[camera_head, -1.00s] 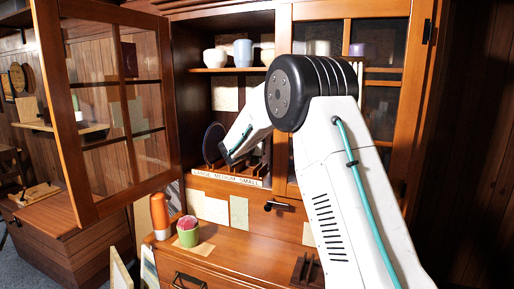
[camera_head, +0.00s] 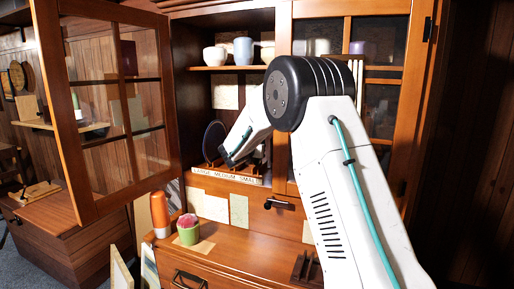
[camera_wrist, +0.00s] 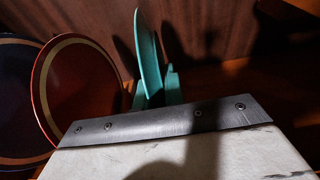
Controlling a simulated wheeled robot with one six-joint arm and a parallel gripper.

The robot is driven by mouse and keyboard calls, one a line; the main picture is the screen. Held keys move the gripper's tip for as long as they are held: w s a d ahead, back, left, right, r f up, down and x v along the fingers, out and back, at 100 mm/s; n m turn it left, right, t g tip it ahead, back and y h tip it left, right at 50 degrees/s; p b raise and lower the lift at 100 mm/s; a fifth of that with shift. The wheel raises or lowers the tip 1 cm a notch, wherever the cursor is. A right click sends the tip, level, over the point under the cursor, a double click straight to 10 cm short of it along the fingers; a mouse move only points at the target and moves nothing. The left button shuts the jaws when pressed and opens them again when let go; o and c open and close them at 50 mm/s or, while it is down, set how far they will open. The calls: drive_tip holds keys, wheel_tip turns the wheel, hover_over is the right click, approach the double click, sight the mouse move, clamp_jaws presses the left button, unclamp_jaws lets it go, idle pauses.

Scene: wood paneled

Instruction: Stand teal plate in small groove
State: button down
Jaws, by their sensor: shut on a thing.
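The teal plate (camera_wrist: 150,50) shows nearly edge-on and upright in the wrist view. My gripper (camera_wrist: 157,88) is shut on its lower part, with teal fingers on both sides. The plate rack (camera_head: 232,176) stands in the open cabinet, with a front label reading LARGE, MEDIUM, SMALL. In the head view my forearm covers the teal plate and the small end of the rack. Whether the plate touches the groove is hidden.
A dark blue plate (camera_head: 214,140) stands at the rack's left. A reddish plate with a tan ring (camera_wrist: 78,90) stands between it and the teal plate. Cups (camera_head: 243,51) sit on the shelf above. The open glass door (camera_head: 95,120) is at left.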

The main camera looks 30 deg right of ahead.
sight(257, 166)
drive_tip(key=shift+f, duration=1.5)
drive_tip(key=c, duration=1.4)
unclamp_jaws()
drive_tip(key=shift+a, duration=0.1)
drive_tip(key=v, duration=0.7)
drive_tip(key=shift+s+a+r, duration=0.15)
drive_tip(key=shift+s+a, duration=0.05)
drive_tip(key=shift+a, duration=0.05)
